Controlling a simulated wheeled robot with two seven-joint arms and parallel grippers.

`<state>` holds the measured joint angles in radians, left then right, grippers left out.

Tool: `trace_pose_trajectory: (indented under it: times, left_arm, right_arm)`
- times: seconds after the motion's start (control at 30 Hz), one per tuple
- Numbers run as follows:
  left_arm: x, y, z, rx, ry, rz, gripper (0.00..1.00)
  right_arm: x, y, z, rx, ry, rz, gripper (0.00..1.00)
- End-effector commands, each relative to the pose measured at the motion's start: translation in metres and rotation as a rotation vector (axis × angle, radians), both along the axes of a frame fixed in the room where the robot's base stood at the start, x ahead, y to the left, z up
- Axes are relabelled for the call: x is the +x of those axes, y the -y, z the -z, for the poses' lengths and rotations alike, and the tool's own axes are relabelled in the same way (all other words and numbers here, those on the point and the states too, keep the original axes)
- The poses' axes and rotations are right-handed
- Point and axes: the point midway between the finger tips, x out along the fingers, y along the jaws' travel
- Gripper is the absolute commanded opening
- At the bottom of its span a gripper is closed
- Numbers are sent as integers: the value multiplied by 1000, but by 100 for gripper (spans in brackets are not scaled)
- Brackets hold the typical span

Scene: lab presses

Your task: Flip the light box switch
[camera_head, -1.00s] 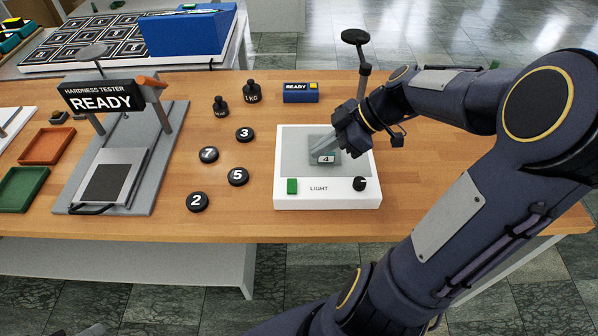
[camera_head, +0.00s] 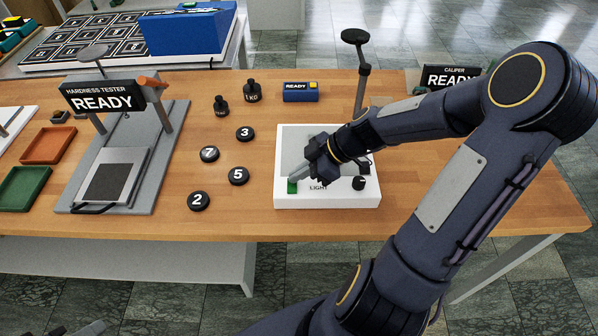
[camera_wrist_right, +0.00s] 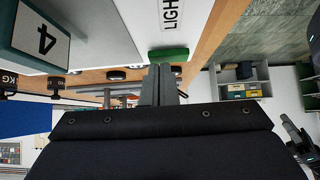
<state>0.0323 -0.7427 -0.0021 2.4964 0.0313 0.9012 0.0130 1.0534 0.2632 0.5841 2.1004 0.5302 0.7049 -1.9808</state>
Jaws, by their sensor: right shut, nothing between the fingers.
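The white light box (camera_head: 355,203) stands near the table's front edge, with a grey top panel and a LIGHT label. Its green switch (camera_head: 292,187) is at the front left corner and also shows in the right wrist view (camera_wrist_right: 168,53). My right gripper (camera_head: 294,178) is shut and empty, its fingertips just at the switch; I cannot tell whether they touch it. The closed fingers (camera_wrist_right: 161,72) also show in the wrist view. A block marked 4 (camera_wrist_right: 42,42) sits on the box, hidden in the head view. A sliver of my left gripper (camera_head: 90,328) shows at the bottom left edge.
A black knob (camera_head: 359,183) is at the box's front right. Several numbered black discs (camera_head: 238,176) lie left of the box. The hardness tester (camera_head: 167,150) is farther left.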

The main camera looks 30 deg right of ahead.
Motion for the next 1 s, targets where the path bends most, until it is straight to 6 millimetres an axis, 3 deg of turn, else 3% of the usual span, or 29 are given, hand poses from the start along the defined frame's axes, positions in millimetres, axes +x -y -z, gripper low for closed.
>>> trace_pose_trajectory:
  times: [0.13,1.0]
  left_arm:
    - [0,0,4,0,0,0,36]
    - [0,0,4,0,0,0,36]
  right_arm:
    - [3,1,6,31,-41,-1,0]
    - [-12,-7,-1,30,-43,0,0]
